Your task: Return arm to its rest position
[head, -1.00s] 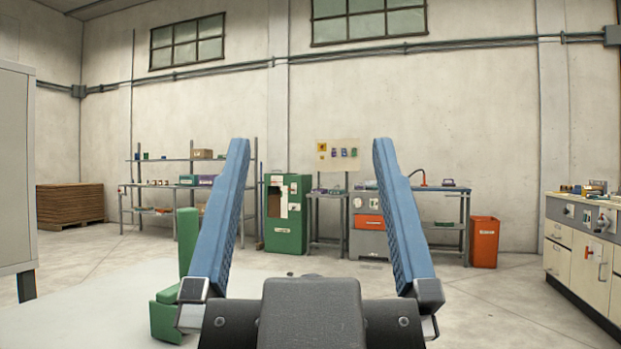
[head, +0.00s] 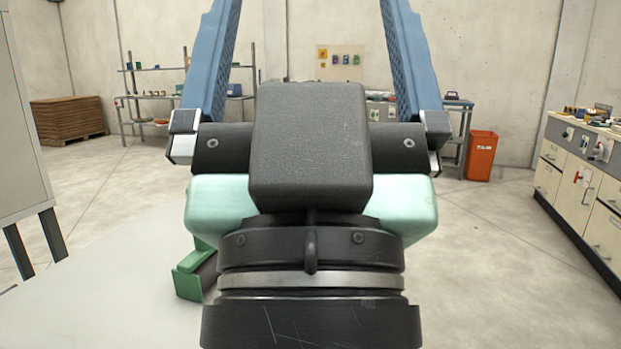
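My gripper (head: 311,40) fills the middle of the head view, empty and pointing away. Its two long blue fingers stand wide apart and run off the top edge, so their tips are out of frame. The lower arm is cut off by the bottom edge.
A green bracket-like part (head: 190,277) is just left of my wrist, partly hidden by it. A grey cabinet (head: 22,120) stands at the left, a drawer counter (head: 575,185) at the right. An orange bin (head: 481,156) and shelving (head: 150,95) are farther back. Open floor lies between.

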